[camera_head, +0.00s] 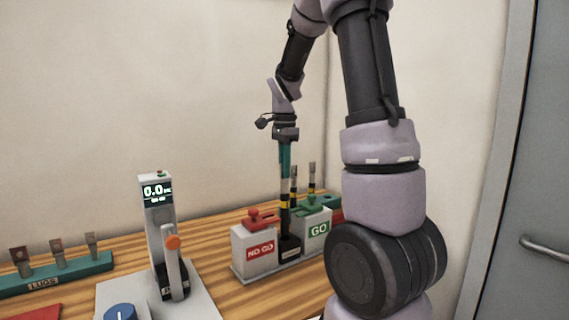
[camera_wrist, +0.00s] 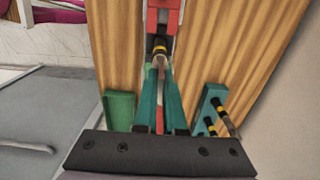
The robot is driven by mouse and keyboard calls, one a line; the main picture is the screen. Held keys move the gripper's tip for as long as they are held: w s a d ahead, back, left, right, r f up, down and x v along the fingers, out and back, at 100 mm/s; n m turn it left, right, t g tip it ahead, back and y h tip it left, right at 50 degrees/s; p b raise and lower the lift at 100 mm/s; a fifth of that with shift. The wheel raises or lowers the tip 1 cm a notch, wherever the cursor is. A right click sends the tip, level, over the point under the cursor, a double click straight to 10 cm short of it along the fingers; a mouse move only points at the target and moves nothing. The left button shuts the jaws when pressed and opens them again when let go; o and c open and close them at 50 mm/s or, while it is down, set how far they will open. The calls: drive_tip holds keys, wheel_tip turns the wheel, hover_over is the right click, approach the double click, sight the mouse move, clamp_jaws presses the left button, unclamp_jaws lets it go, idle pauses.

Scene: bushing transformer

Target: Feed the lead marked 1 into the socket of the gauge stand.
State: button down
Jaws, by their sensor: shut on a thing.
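My gripper (camera_head: 285,172) points straight down, its teal fingers shut on a dark lead with yellow bands (camera_head: 285,198). In the wrist view the lead (camera_wrist: 160,46) shows just beyond the fingertips (camera_wrist: 160,70). I cannot read a number on it. The gauge stand (camera_head: 240,276) carries a white NO GO box (camera_head: 254,252) with a red top and a white GO box (camera_head: 317,230) with a green top. Its dark socket block (camera_head: 289,247) sits between them. The lead is upright with its lower end at the block's top; I cannot tell whether it is inside.
Two more banded leads (camera_head: 312,177) stand behind; in the wrist view they lean from a teal rack (camera_wrist: 204,108). A grey device with a 0.0 display (camera_head: 157,192) and orange-tipped lever stands left. A teal LUGS rack (camera_head: 60,276) is at far left.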

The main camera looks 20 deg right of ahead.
sight(284, 182)
drive_tip(key=shift+f, duration=2.8)
drive_tip(key=c, duration=0.9)
unclamp_jaws()
wheel_tip(284, 182, up, 11)
drive_tip(key=shift+f, duration=0.1)
